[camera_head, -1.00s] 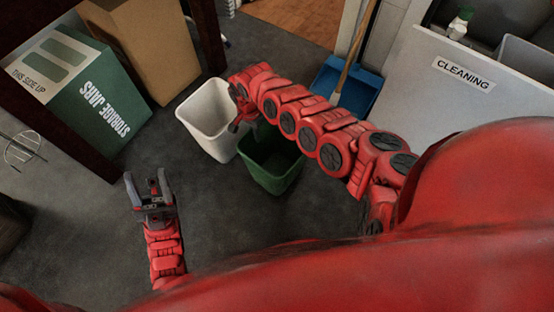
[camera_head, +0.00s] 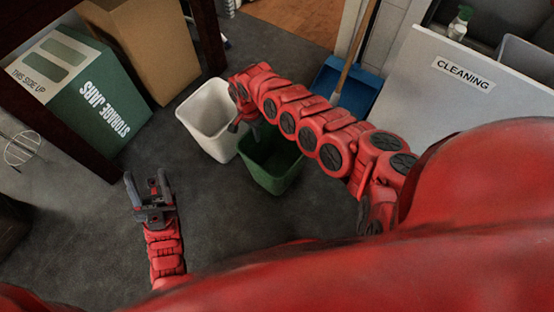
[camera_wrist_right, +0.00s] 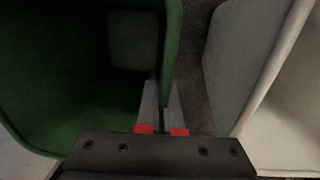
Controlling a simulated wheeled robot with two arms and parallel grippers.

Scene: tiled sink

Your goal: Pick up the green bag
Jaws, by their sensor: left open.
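The only green open thing like a bag is a dark green bin (camera_head: 272,178), standing on the floor in the middle of the head view. Its rim and dark inside fill the left of the right wrist view (camera_wrist_right: 75,110). My right gripper (camera_wrist_right: 164,100) has one finger inside the bin and one outside, shut with the bin's wall between them. In the head view my right arm hides part of the bin's far rim. My left gripper (camera_head: 149,187) is open and empty above the floor at the lower left.
A white bin (camera_head: 208,115) stands close beside the green one. A green storage-jars box (camera_head: 95,95) and a cardboard box (camera_head: 148,45) stand upper left. A blue dustpan (camera_head: 350,88) and a cleaning cart (camera_head: 445,95) are on the right.

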